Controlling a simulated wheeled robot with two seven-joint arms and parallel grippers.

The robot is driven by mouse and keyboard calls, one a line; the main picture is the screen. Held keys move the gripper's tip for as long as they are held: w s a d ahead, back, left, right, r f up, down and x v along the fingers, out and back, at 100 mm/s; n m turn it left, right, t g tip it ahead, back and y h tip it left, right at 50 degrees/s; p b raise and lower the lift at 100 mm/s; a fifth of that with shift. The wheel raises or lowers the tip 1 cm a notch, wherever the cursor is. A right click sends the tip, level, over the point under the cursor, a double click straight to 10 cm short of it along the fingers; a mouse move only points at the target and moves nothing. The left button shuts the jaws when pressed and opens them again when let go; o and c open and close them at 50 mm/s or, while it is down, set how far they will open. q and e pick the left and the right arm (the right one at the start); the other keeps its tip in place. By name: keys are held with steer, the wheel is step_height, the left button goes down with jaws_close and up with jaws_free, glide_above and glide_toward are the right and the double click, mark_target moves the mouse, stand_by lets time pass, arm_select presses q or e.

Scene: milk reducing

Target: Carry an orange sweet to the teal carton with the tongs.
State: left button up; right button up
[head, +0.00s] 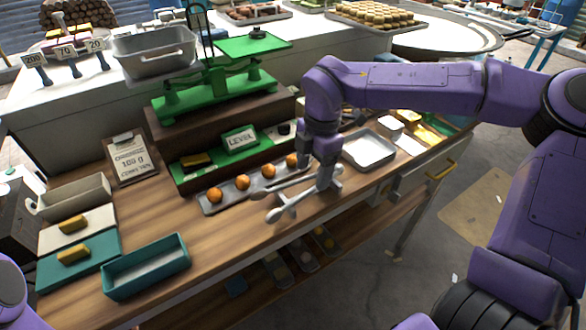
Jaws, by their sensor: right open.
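Several orange sweets, one of them at the left end (214,195), sit in a row on a narrow grey tray (207,210) in the middle of the wooden counter. The teal carton (146,268), open-topped and empty, stands at the counter's front left. My right gripper (303,203) points down over the counter, just right of and in front of the sweets, and is open. A thin tongs-like tool (285,185) lies beside the tray, partly hidden by the gripper; I cannot tell whether they touch. My left gripper is out of view.
A green balance scale (215,95) stands on a brown riser behind the sweets. A pale tray (369,149) lies right of my gripper. A beige box (74,198) and a teal mat (60,272) are at left. Bare wood lies between carton and sweets.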

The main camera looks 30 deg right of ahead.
mark_target(311, 178)
step_height(311, 178, down, 3)
steer(key=shift+a+f+b, duration=0.1)
steer(key=shift+a+b, duration=0.05)
steer(key=shift+b, duration=0.7)
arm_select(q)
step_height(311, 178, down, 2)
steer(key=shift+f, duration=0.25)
arm_select(e)
steer(key=c, duration=0.7)
arm_select(q)
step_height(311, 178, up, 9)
steer(key=p, duration=0.9)
arm_select(e)
step_height(311, 178, up, 12)
